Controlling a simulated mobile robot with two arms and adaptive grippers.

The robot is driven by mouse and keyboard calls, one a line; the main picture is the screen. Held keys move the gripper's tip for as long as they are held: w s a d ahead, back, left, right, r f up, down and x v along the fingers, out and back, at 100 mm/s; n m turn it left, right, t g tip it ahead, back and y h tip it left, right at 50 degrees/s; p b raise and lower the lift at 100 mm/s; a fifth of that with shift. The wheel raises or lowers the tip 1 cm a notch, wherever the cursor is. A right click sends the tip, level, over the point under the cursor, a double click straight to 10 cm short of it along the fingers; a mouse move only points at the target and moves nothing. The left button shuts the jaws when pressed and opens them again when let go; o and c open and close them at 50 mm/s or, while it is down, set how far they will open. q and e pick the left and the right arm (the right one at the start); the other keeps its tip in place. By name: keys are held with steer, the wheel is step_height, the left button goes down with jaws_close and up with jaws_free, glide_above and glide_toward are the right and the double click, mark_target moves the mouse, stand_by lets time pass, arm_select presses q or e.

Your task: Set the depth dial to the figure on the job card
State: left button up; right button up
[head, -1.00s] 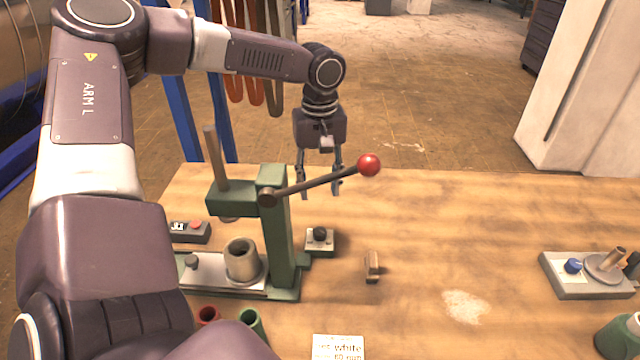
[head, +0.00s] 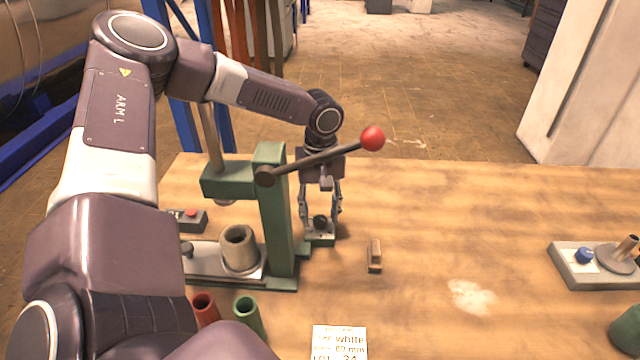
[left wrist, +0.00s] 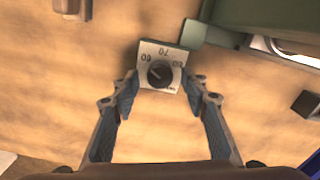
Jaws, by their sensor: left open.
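The depth dial is a black knob (head: 320,221) on a small grey plate (head: 321,241) beside the green press (head: 272,215). In the left wrist view the knob (left wrist: 160,74) sits on its plate (left wrist: 150,51), with figures around it that look like 60, 70 and 80. My left gripper (head: 320,220) is open above the dial, its fingers on either side of the knob; I cannot tell whether they touch it. The job card (head: 339,343) lies at the front edge of the view and reads "white", "60 mm" and "LOT 34", partly cut off. My right gripper is out of view.
The press lever with its red ball (head: 372,138) reaches across above my left gripper. A small wooden block (head: 375,256) lies to the right. Red (head: 204,308) and green (head: 247,314) tubes stand in front of the press.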

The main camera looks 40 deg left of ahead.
arm_select(q)
steer(key=shift+f, duration=0.1)
jaws_close()
stand_by(0.3)
